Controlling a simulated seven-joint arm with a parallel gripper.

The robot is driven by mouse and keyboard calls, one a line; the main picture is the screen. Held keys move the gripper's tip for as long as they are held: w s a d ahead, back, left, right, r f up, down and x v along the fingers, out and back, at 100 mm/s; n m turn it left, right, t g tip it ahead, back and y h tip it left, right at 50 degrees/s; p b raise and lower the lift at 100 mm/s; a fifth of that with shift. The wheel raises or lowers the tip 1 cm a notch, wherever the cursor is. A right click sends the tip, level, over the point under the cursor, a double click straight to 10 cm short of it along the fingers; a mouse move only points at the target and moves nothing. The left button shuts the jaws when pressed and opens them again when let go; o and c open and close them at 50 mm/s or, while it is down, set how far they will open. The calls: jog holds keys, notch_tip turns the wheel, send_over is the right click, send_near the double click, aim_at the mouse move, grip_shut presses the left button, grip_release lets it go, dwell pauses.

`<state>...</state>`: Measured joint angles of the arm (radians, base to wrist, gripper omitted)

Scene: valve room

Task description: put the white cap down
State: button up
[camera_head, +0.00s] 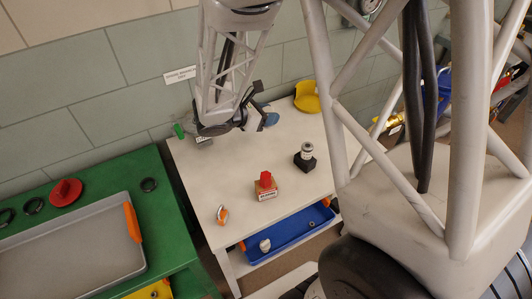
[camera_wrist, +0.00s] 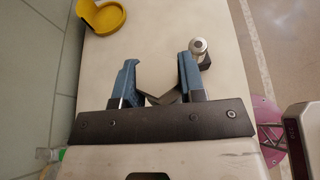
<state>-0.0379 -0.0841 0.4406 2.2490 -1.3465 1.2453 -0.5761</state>
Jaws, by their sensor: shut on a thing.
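My gripper (camera_head: 262,112) hangs over the back part of the white table (camera_head: 215,165), near the wall. In the wrist view its two blue fingers (camera_wrist: 157,62) stand apart, shut on a pale thing between them. I take this for the white cap (camera_wrist: 158,84); its outline blends with the pale table behind and a dark grey angular edge shows below it. In the head view the cap cannot be made out at the gripper. Whether it touches the table cannot be told.
A yellow holder (camera_head: 307,98) stands at the back right. A black block with a pale round-topped piece (camera_head: 305,157), a red-topped box (camera_head: 265,187) and an orange-and-white piece (camera_head: 222,214) stand on the table. A blue tray (camera_head: 290,240) lies below its front. Bare tabletop lies between them.

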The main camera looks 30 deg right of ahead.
jog(key=shift+w+a+r+n+t, duration=0.25)
jog(key=shift+w+r+n+t, duration=0.4)
jog(key=shift+w+t, duration=0.1)
notch_tip(320, 180, down, 11)
jog(key=shift+f, duration=0.1)
jog(key=shift+f, duration=2.85)
jog(key=shift+f, duration=2.1)
jog(key=shift+f, duration=0.1)
